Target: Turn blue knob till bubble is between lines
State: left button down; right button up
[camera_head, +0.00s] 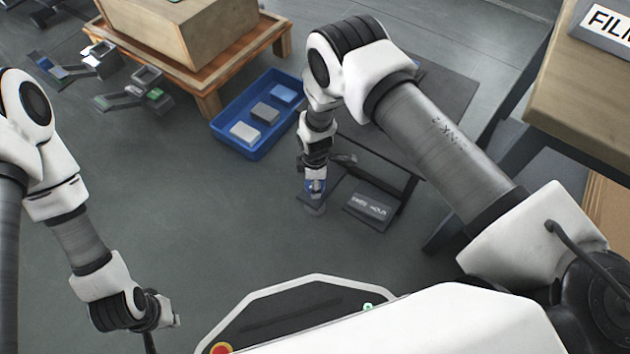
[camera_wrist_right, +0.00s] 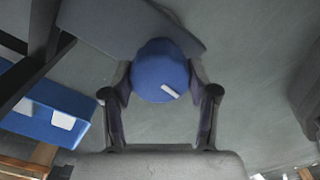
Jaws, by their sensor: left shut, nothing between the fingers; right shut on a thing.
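The blue knob (camera_wrist_right: 160,68) is round with a short white mark on it, and sits between the fingers of my right gripper (camera_wrist_right: 161,88) in the right wrist view. In the head view my right gripper (camera_head: 314,184) points down, shut on the blue knob (camera_head: 318,187), with only a little blue showing. My left gripper (camera_head: 152,338) is at the lower left, shut and empty, well away from the knob and partly cut off by the frame edge. I cannot make out the bubble or its lines in either view.
A dark plate with pale lettering (camera_head: 372,207) lies right of the knob, by a dark table (camera_head: 440,100). A blue tray (camera_head: 226,140) with several blocks stands behind on the left, near a wooden pallet (camera_head: 205,75). Floor (camera_head: 220,220) is clear between the arms.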

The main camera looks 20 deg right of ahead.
jog(key=shift+m, duration=0.4)
jog(key=m, duration=0.8)
jog(key=shift+m, duration=0.3)
dwell(0.3)
jog(key=o, duration=1.2)
jog(key=shift+c, duration=0.2)
